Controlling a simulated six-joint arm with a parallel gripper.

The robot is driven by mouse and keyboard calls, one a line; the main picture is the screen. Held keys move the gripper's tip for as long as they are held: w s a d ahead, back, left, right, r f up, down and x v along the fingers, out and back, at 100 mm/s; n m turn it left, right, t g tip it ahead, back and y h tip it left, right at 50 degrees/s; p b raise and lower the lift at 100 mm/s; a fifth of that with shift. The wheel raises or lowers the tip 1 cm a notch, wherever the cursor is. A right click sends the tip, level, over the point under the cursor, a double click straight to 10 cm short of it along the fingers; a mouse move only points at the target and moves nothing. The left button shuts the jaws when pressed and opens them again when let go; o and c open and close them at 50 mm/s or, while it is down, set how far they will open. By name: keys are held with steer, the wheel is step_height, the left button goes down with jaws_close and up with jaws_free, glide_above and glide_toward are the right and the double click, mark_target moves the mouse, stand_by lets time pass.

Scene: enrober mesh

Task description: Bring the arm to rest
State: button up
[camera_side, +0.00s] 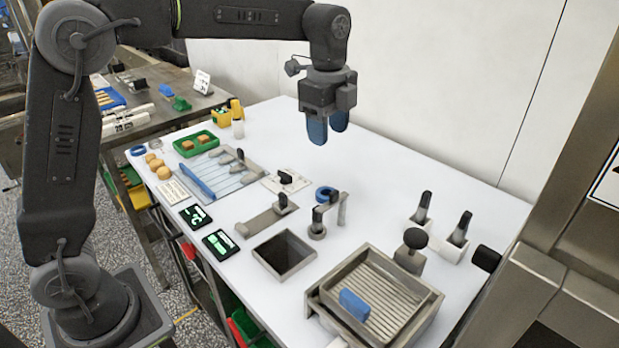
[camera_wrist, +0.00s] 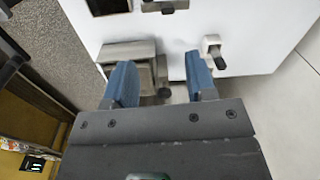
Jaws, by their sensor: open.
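My gripper (camera_side: 328,128) hangs above the back part of the white table (camera_side: 390,180), with its two blue fingers pointing down. In the wrist view my gripper (camera_wrist: 160,88) shows its blue fingers spread apart with nothing between them. It is open and empty, and in the side view it is clear of everything on the table. My arm reaches over from the left in the side view.
Below stand a metal tray with a grate (camera_side: 385,300) and a blue block (camera_side: 354,304), a square opening (camera_side: 284,254), a bent pipe (camera_side: 328,212), black-knobbed levers (camera_side: 421,207) and a green tray (camera_side: 196,143). A wall (camera_side: 450,70) rises behind; a steel machine (camera_side: 560,240) stands right.

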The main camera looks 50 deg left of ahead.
steer(key=s+a+r+n+t, duration=0.25)
steer(key=s+n, duration=0.55)
steer(key=s, duration=0.4)
steer(key=s+f+n+t, duration=0.1)
steer(key=s+f+n, duration=0.1)
steer(key=s+n, duration=0.2)
steer(key=s+a+f+n+t, duration=0.1)
steer(key=s+f+n, duration=0.2)
steer(key=s, duration=0.5)
steer(key=shift+s+a+n+t, duration=0.25)
steer(key=shift+n+t, duration=0.1)
steer(key=shift+n, duration=0.55)
